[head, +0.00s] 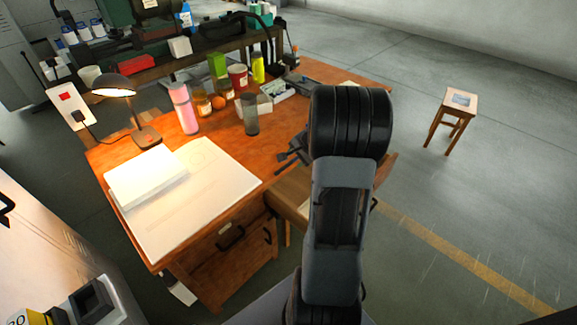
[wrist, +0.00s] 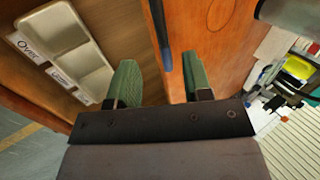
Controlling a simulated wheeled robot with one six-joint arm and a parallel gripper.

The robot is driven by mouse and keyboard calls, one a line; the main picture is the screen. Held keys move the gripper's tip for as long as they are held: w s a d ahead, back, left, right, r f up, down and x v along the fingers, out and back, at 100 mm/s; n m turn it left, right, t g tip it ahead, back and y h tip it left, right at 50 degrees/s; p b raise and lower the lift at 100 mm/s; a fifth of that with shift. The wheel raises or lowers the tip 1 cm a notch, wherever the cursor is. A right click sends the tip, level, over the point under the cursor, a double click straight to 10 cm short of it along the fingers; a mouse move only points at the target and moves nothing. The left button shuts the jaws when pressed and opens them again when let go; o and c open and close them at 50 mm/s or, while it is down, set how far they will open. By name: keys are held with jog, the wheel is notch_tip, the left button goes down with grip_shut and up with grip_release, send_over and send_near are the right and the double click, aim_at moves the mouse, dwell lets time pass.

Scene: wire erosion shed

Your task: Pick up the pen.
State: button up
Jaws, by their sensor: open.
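The pen (wrist: 161,34) shows in the wrist view as a thin dark stick with a bluish end. It lies along the edge of the wooden desk (wrist: 195,30), its far end cut off by the top of the picture. My gripper (wrist: 158,63) is open, with one green finger on each side of the line of the pen's near end. I cannot tell how far above it the fingers are. In the head view my gripper (head: 290,155) is at the desk's right edge, partly behind my arm; I cannot make out the pen there.
An open drawer (head: 288,190) sticks out below the desk edge; a pale compartment tray (wrist: 62,42) with labels lies in it. A dark grey cup (head: 251,115), jars and a pink bottle (head: 184,108) stand farther back. Papers (head: 195,200) and a lamp (head: 114,90) are on the left.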

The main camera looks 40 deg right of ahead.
aim_at(288, 164)
jog(key=shift+x, duration=3.05)
jog(key=shift+w+a, duration=0.1)
grip_shut()
